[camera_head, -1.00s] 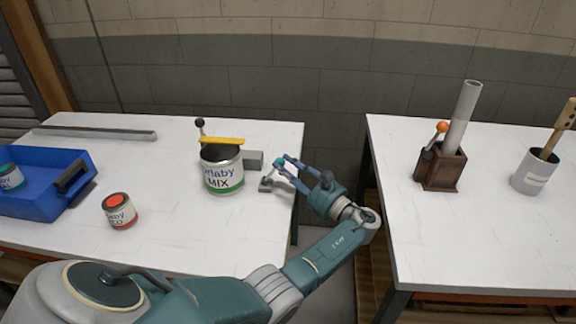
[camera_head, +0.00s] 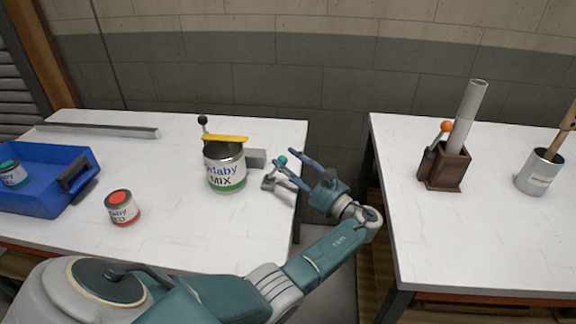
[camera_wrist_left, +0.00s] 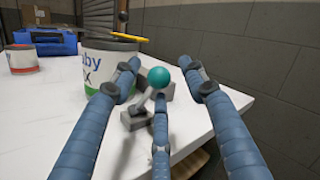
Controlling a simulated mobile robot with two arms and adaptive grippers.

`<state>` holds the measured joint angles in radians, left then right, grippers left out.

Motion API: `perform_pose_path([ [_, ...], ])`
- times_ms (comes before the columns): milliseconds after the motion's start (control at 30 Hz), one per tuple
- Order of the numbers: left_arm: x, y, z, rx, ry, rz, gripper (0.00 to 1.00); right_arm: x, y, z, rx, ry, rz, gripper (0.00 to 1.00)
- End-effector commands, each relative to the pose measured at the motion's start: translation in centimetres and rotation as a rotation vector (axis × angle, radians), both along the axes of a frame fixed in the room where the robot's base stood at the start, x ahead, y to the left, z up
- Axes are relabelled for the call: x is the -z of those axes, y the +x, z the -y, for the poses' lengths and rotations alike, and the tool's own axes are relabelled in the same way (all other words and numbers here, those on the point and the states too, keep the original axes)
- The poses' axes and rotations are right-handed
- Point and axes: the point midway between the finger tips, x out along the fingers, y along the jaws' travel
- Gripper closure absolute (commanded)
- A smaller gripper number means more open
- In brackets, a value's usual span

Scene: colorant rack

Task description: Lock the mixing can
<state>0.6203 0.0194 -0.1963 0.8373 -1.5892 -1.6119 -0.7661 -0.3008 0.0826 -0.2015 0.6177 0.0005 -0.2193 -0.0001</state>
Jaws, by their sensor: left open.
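The mixing can (camera_head: 226,172), labelled MIX with a green band, stands upright on the left table. It also shows in the wrist view (camera_wrist_left: 105,68). A yellow bar (camera_head: 225,138) lies over its rim, beside a black-knobbed lever (camera_head: 203,126). A grey clamp block (camera_head: 255,158) is at its right side. A small lever with a teal ball knob (camera_head: 282,160) stands on a grey base (camera_head: 269,184) right of the can. My left gripper (camera_wrist_left: 162,78) is open, its fingers spread around the teal knob (camera_wrist_left: 159,77); contact is unclear. My right gripper is out of view.
A red-labelled can (camera_head: 122,208) and a blue bin (camera_head: 35,190) stand to the left. A grey bar (camera_head: 95,130) lies at the back. Across a gap, the right table (camera_head: 480,235) holds a wooden lever box (camera_head: 445,170) and a grey cup (camera_head: 538,172).

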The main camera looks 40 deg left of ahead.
Motion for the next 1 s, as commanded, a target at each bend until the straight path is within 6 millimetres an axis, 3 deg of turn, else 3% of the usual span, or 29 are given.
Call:
perform_pose_path([
  [300, -6.0, 0.0, -0.1, 0.001, 0.007, 0.013, 0.57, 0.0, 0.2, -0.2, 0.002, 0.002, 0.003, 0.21],
  [500, -8.8, -0.1, -0.2, -0.001, 0.004, 0.007, 0.57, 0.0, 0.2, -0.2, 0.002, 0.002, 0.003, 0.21],
  [900, -9.6, -0.1, -0.3, -0.003, 0.002, 0.002, 0.57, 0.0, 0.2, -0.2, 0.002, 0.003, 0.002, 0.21],
  [1000, -9.6, -0.1, -0.3, -0.002, 0.002, 0.002, 0.77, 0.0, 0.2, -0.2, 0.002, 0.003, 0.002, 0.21],
])
